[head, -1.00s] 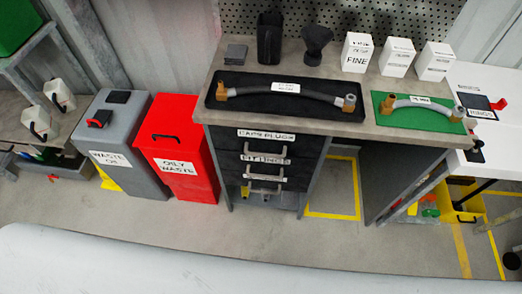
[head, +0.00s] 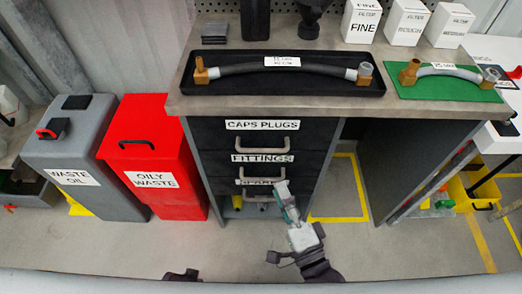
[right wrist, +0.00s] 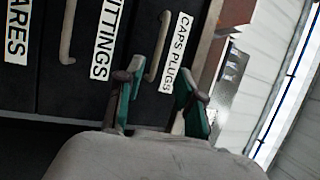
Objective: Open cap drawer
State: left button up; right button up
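The cap drawer (head: 215,132) is the top drawer of a dark cabinet under the bench, labelled CAPS PLUGS. It looks shut. Its grey bar handle (head: 262,145) shows below the label. My right gripper (head: 283,188) is in front of the lower drawers in the head view. In the right wrist view its two green-padded fingers (right wrist: 160,88) are apart with nothing between them. The cap drawer handle (right wrist: 158,48) lies ahead of the fingers there, with no visible contact. A dark part of my left arm or gripper (head: 183,275) barely shows at the bottom edge; its fingers are hidden.
The FITTINGS drawer (head: 225,166) and the SPARES drawer below it look shut. A red oily waste bin (head: 165,130) and a grey waste oil bin (head: 80,140) stand left of the cabinet. Hoses lie on a black tray (head: 225,90) and a green mat (head: 440,90) on the bench.

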aim_at(262, 149)
jog(key=x, duration=1.2)
jog(key=shift+f, duration=0.15)
grip_shut()
